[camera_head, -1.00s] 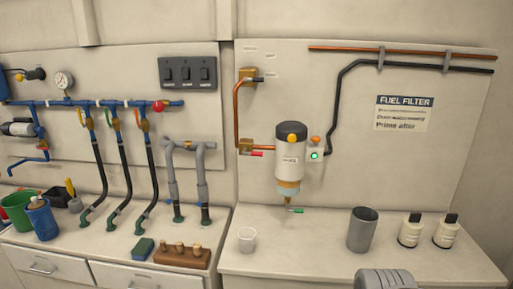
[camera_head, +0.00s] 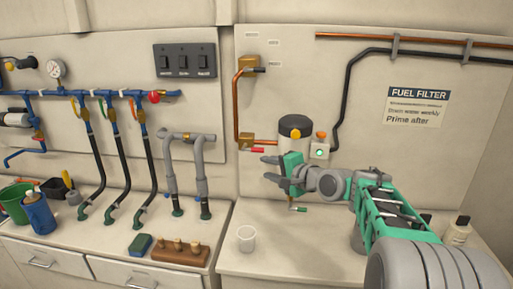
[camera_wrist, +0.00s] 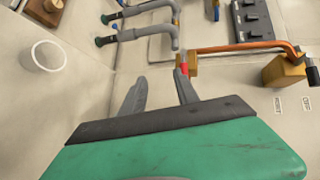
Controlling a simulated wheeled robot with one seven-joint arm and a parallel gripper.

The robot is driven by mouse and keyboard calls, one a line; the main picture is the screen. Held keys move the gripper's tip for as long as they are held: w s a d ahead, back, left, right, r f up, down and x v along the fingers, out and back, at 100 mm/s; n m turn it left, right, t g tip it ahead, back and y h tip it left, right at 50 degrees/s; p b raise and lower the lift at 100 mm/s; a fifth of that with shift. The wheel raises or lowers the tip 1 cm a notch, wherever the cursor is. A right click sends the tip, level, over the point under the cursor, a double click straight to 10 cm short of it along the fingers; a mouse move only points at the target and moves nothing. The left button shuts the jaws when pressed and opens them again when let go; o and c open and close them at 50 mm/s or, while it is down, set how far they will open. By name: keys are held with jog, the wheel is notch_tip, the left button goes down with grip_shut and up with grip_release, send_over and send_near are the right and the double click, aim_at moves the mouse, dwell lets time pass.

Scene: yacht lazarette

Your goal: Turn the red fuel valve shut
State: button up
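The red valve lever (camera_head: 257,150) is at the lower brass valve (camera_head: 246,141) on the copper pipe and points right along the wall. In the wrist view the red lever (camera_wrist: 184,70) shows just beyond the right fingertip, beside the brass body (camera_wrist: 190,65). My gripper (camera_head: 268,168) is open and empty, with its fingers pointing left, just below and right of the lever in the head view. The wrist view also shows my gripper (camera_wrist: 159,78) with its fingers apart. I cannot tell whether a finger touches the lever.
The filter canister (camera_head: 294,129) is partly hidden behind my gripper. An upper valve (camera_head: 248,64) has a dark lever. A white cup (camera_head: 246,239) stands on the counter below. Grey pipes (camera_head: 187,137) are to the left.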

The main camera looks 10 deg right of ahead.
aim_at(260, 151)
jog(key=r, duration=0.1)
jog(key=w+d+r+m, duration=0.1)
jog(key=w+r+m+t, duration=0.1)
jog(key=shift+d+y, duration=0.25)
jog(key=shift+y, duration=0.15)
jog(key=p+x, duration=0.2)
jog(key=x, duration=0.5)
jog(key=shift+w+a+r, duration=0.1)
jog(key=shift+c, duration=0.4)
grip_shut()
